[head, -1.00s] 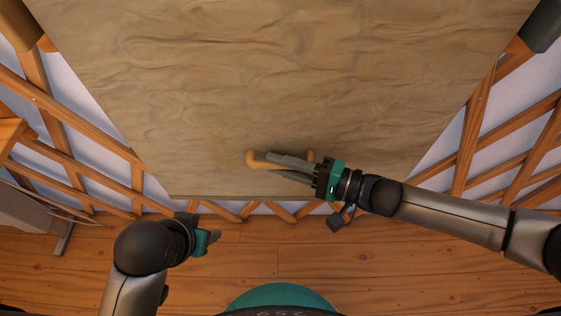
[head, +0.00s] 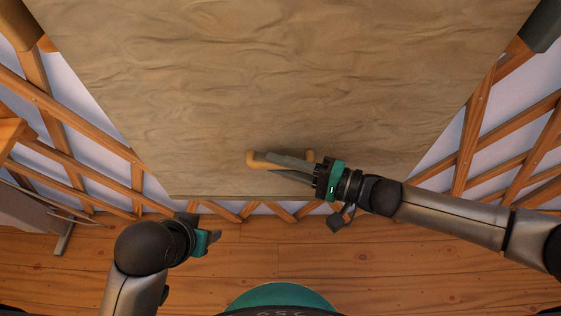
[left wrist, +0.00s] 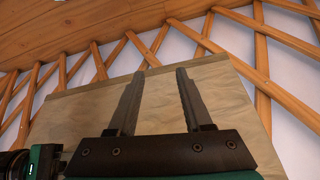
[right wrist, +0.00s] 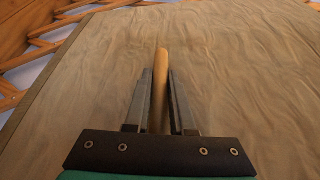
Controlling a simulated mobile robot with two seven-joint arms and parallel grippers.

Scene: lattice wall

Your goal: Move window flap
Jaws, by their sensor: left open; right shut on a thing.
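The window flap (head: 270,80) is a large tan, wrinkled sheet that fills the upper middle of the head view. It also shows in the left wrist view (left wrist: 160,110) and the right wrist view (right wrist: 240,70). A light wooden handle (head: 252,160) sits near its lower edge. My right gripper (head: 292,167) is shut on the handle, whose bar (right wrist: 162,70) runs between the fingers in the right wrist view. My left gripper (head: 213,238) is open and empty at the lower left, apart from the flap; its spread fingers (left wrist: 158,90) show in the left wrist view.
Wooden lattice walls (head: 75,140) with pale cloth behind them flank the flap on the left and right. A wooden plank floor (head: 270,250) lies below the flap. A grey-white panel-like object (head: 30,218) stands at the left edge.

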